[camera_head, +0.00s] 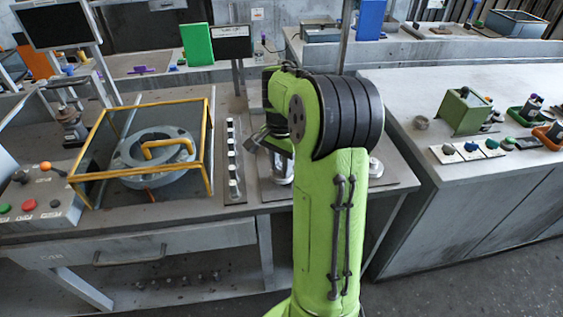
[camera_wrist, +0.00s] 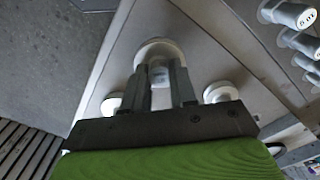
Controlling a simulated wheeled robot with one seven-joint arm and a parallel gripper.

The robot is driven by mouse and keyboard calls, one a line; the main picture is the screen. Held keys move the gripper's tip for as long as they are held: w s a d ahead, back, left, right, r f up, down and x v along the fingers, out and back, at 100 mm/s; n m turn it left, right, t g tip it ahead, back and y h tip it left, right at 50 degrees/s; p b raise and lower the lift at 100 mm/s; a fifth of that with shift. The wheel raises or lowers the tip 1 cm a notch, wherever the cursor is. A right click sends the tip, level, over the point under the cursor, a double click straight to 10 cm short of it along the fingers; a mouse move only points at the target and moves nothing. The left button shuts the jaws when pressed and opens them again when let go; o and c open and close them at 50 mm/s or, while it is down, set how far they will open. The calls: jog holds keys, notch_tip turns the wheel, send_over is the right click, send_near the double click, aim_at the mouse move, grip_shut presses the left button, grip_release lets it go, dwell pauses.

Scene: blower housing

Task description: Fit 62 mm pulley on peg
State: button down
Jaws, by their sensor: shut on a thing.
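My gripper (camera_wrist: 160,78) is shut on a pale round part, seemingly the pulley (camera_wrist: 155,47), whose rim shows beyond the fingertips in the wrist view. A small light cylinder shows between the fingers; I cannot tell whether it is a peg or part of the pulley. Two more pale discs lie on the plate, one left (camera_wrist: 110,103) and one right (camera_wrist: 221,93) of the fingers. Shiny metal (camera_head: 283,172) shows below my gripper (camera_head: 262,147), and a round metal part (camera_head: 375,168) sits to the right. Whether a peg is inside the pulley is hidden.
A yellow-framed guard (camera_head: 209,150) stands around a grey ring housing (camera_head: 128,168) on the left. A strip of upright metal parts (camera_head: 232,165) lies between it and my gripper. A right-hand bench (camera_head: 430,95) holds a green box (camera_head: 464,111) and small parts.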

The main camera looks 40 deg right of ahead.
jog(key=shift+f, duration=0.1)
jog(key=shift+f+b, duration=0.35)
jog(key=shift+f, duration=0.05)
dwell(0.5)
jog(key=shift+f+b, duration=0.35)
jog(key=shift+f, duration=0.15)
jog(key=c, duration=0.8)
grip_release()
jog(key=shift+r, duration=0.15)
